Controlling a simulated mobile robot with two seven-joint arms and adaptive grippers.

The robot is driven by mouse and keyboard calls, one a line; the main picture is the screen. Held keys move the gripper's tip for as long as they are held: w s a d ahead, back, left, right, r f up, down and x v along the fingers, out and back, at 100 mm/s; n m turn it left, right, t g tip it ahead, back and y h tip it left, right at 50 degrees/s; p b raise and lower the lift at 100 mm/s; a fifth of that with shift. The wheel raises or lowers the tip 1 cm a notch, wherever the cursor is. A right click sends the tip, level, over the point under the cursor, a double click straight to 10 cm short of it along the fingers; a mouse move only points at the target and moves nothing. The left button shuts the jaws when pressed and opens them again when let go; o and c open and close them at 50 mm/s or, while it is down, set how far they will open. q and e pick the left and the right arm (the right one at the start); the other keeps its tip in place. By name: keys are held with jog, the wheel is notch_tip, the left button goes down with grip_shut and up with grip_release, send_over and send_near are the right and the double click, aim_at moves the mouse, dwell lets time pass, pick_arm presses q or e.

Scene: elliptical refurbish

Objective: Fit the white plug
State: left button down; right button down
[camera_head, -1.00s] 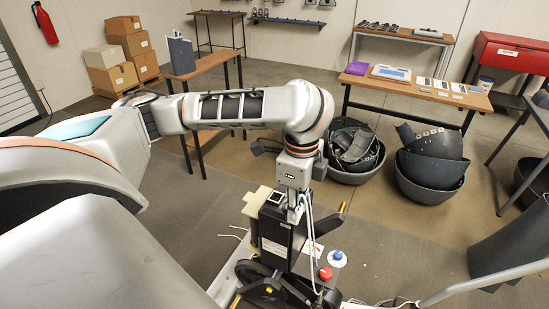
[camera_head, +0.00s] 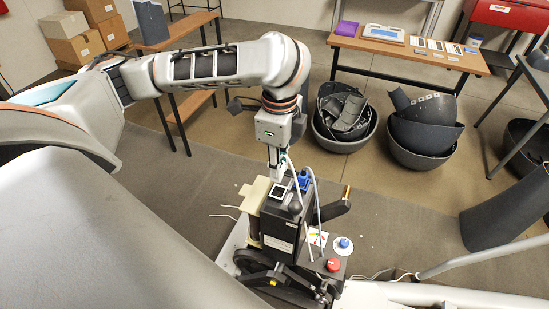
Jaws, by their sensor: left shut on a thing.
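My left gripper (camera_head: 278,172) points down just behind the top of a black box (camera_head: 285,228). It is shut on a small white piece (camera_head: 284,159) with a white cable, which looks like the white plug; the fingers partly hide it. The cable loops down over the box's right side. The box top carries a small dark screen (camera_head: 279,192), a blue connector (camera_head: 304,179) and a black knob (camera_head: 295,207). Whether the plug touches the box cannot be told. My right gripper is not in view.
A red button (camera_head: 333,265) and a blue knob (camera_head: 344,243) sit right of the box. A cream block (camera_head: 254,194) stands against its left side. Dark bins (camera_head: 423,155) and a wooden table (camera_head: 410,55) stand behind; grey floor is clear between.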

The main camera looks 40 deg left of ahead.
aim_at(278, 195)
pick_arm(q)
jog(key=shift+s+f, duration=0.1)
jog(key=shift+f, duration=2.8)
jog(key=shift+f, duration=0.55)
jog(key=c, duration=1.8)
grip_release()
